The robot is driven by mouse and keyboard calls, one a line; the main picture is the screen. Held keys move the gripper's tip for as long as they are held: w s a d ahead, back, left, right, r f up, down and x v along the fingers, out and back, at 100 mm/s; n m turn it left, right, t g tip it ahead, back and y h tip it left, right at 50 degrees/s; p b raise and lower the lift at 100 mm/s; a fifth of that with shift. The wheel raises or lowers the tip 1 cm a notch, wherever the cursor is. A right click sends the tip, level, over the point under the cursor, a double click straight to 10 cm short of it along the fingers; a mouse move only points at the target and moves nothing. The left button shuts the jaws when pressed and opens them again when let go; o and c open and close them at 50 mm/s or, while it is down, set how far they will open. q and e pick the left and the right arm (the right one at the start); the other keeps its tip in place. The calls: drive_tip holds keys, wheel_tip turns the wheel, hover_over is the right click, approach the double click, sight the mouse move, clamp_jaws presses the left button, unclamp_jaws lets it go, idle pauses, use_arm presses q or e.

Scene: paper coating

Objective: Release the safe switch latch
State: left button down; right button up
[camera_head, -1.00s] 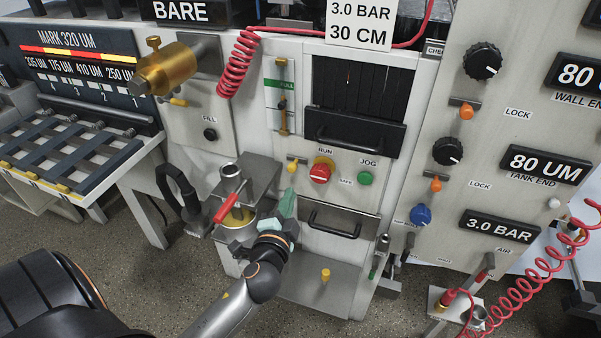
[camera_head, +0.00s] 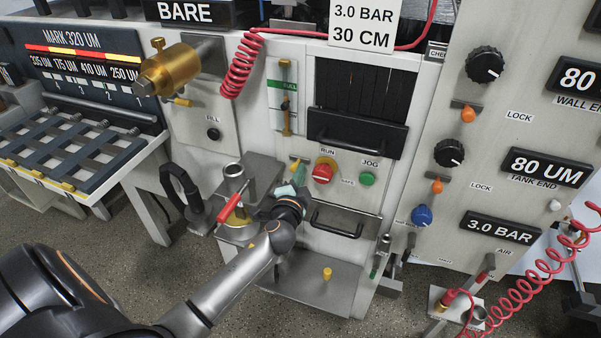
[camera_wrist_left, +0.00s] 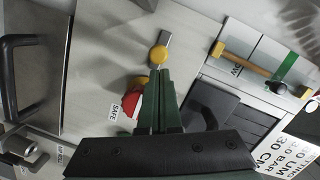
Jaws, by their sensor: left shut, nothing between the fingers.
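The red switch knob (camera_head: 322,174) sits on its yellow base, between the RUN and SAFE labels on the machine's front panel. Left of it is a small latch with a yellow knob on a grey slide, clear in the left wrist view (camera_wrist_left: 158,54). My left gripper (camera_head: 297,168) is at this latch, its green fingers shut and empty. In the left wrist view, the fingertips (camera_wrist_left: 162,70) point at the yellow knob, just short of it or touching; I cannot tell which. The fingers partly cover the red knob (camera_wrist_left: 132,100). My right gripper is not in view.
A green JOG button (camera_head: 367,179) is right of the switch. A black drawer handle (camera_head: 337,222) lies below. A red-handled lever (camera_head: 229,207) stands left of my gripper. A vertical slider (camera_head: 286,105) with a green mark is above.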

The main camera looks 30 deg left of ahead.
use_arm(q)
drive_tip(key=a, duration=0.2)
drive_tip(key=s+a, duration=0.1)
drive_tip(key=a, duration=0.1)
drive_tip(key=shift+a, duration=0.3)
drive_tip(key=shift+s, duration=0.2)
